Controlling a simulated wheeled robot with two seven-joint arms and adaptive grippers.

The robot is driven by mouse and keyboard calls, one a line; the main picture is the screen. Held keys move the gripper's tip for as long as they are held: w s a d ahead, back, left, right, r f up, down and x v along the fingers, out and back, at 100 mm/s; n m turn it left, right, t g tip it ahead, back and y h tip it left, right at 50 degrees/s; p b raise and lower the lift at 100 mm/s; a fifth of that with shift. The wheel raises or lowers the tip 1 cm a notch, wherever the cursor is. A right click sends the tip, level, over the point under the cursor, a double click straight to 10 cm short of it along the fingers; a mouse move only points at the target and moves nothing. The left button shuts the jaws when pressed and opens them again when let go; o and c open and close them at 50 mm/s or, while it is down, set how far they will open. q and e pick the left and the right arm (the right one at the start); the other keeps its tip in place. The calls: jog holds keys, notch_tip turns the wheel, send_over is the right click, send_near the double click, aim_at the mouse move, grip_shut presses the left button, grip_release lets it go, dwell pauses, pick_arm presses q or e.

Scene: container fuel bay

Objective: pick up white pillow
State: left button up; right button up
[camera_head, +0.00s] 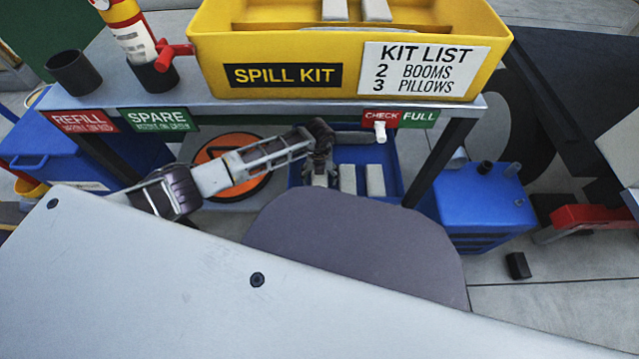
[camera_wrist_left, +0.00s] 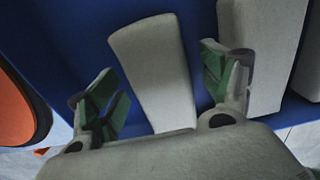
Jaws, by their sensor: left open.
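Pale white-grey pillows (camera_head: 348,179) lie in a blue bin (camera_head: 390,153) under the bench. My left gripper (camera_head: 320,178) is over the left part of this bin, with its arm reaching in below the bench top. In the left wrist view one white pillow (camera_wrist_left: 155,70) shows between the open green-padded fingers, with blue bin floor beside it. A second pillow (camera_wrist_left: 262,55) lies to the right, close beside or behind the right finger. A third pale piece shows at the right edge. Contact between fingers and pillow cannot be told. My right gripper is not in view.
A yellow spill kit tray (camera_head: 480,70) with pale pieces inside stands on the grey bench (camera_head: 290,108) above my arm. Bench legs (camera_head: 440,160) stand beside the bin. A blue container (camera_head: 480,205) is at right, an orange-black disc (camera_head: 240,150) at left.

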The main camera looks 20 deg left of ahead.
pick_arm(q)
jog(key=shift+f, duration=0.1)
dwell(0.4)
jog(key=c, duration=1.1)
